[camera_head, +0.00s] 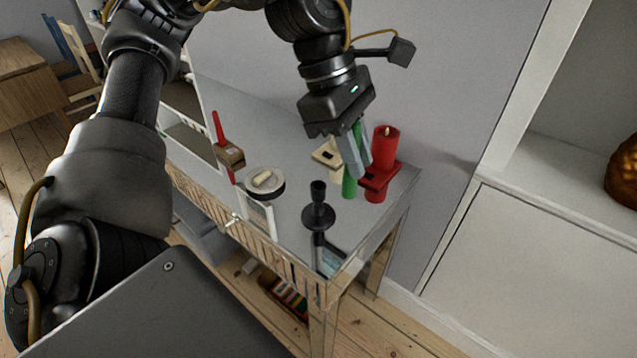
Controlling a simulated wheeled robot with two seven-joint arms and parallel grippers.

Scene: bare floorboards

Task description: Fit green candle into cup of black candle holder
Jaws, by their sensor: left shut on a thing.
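The green candle (349,186) is upright between the fingers of my left gripper (357,165), which is shut on it. The fingers hide part of the candle. Its lower end is at or just above the table top; I cannot tell which. The black candle holder (318,214) stands on the table, to the left of and nearer than the candle. Its small cup (318,187) on top looks empty, though its inside is too dark to see well. My right gripper is not in view.
A red candle (385,147) with a red holder (380,178) stands close right of the gripper. A white round dish (265,183), a red-handled brush (229,155) and a small cream block (327,154) are on the table (285,217). A wall rises behind.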

